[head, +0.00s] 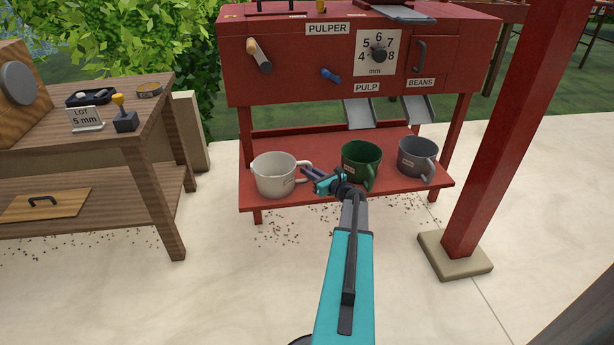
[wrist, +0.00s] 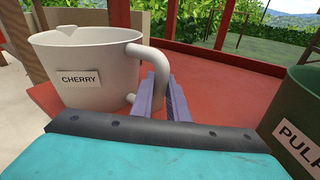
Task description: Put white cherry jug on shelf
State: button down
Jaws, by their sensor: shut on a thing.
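The white cherry jug (head: 275,177) stands upright on the red lower shelf (head: 320,194) of the pulper, at its left end. Its CHERRY label shows in the wrist view, where the jug (wrist: 90,85) fills the left side with its handle toward me. My gripper (head: 308,173) reaches in from the right of the jug. Its purple fingers (wrist: 162,90) are shut on the jug's handle, partly hiding it. In the head view the jug's label is too small to read.
A green PULP jug (head: 358,158) stands close to the right of my gripper, and a grey jug (head: 415,155) stands beyond it. The pulper body (head: 300,70) overhangs the shelf. A wooden table (head: 150,105) stands at left and a red post (head: 500,130) at right.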

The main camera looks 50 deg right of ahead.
jog(key=shift+f, duration=0.2)
jog(key=c, duration=1.7)
grip_release()
jog(key=shift+s+r, duration=0.1)
jog(key=shift+r, duration=0.1)
jog(key=p+v, duration=0.2)
jog(key=v, duration=0.9)
jog(key=shift+s+a, duration=0.1)
jog(key=shift+s, duration=0.25)
